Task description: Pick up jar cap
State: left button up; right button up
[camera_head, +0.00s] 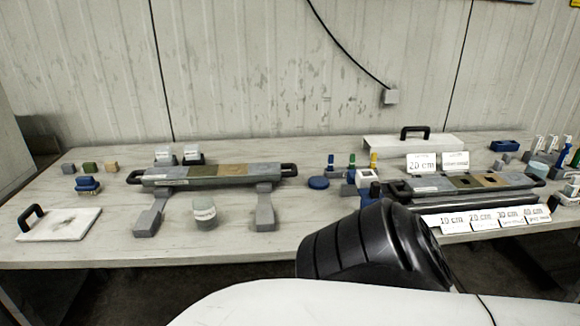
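A round blue jar cap (318,183) lies flat on the grey table, right of the left core liner and left of the small coloured bottles. A grey jar (205,214) with a white label stands upright near the front of the table, between the feet of the left liner's stand. A dark, ribbed part of my own arm fills the lower middle, in front of the table's front edge. Neither of my grippers shows, so what they hold is hidden.
A core liner with black handles (217,175) rests on grey supports at left. A second liner (465,183) lies at right, behind white length cards (480,219). Coloured-cap bottles (351,170) stand just right of the cap.

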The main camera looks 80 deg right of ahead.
aim_at(317, 182)
jog(key=z, duration=2.45)
